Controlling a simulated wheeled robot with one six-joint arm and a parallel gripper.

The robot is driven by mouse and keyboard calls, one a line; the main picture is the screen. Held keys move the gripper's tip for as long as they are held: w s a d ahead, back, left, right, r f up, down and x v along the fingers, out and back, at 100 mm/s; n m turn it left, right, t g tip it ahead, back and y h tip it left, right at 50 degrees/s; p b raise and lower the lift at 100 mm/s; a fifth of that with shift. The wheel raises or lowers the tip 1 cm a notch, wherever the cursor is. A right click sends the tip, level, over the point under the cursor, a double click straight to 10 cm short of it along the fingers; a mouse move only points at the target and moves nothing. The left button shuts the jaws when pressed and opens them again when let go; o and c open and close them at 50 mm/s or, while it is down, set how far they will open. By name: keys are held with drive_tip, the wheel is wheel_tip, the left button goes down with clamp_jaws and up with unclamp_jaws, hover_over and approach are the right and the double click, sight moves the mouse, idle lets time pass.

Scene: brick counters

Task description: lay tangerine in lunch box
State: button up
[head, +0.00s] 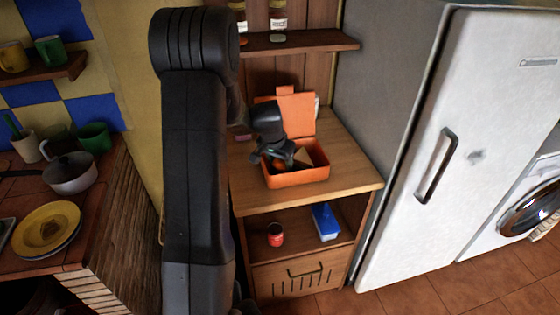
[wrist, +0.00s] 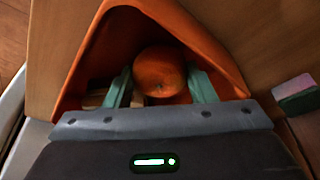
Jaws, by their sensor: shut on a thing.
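The orange lunch box (head: 312,175) stands on the wooden cabinet top with its lid (head: 296,110) raised at the back. In the wrist view its orange wall (wrist: 82,75) surrounds my fingers. My gripper (head: 279,160) reaches down into the box's left part. In the wrist view my gripper (wrist: 160,88) has its two green fingers on either side of the round tangerine (wrist: 159,68), shut on it. The tangerine appears within the box's rim. Whether it touches the bottom cannot be told. A tan item (wrist: 95,98) lies in the box beside the left finger.
A pink and green block (wrist: 296,94) lies on the cabinet top outside the box. A shelf with jars (head: 278,18) hangs above. A red can (head: 275,235) and a blue box (head: 325,221) stand on the lower shelf. The fridge (head: 470,130) is close on the right.

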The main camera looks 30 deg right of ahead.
drive_tip(key=shift+f, duration=0.1)
drive_tip(key=o, duration=0.7)
drive_tip(key=shift+r, duration=0.2)
drive_tip(key=v, duration=1.1)
drive_tip(key=shift+a+r+b, duration=0.15)
drive_tip(key=shift+r+b, duration=0.25)
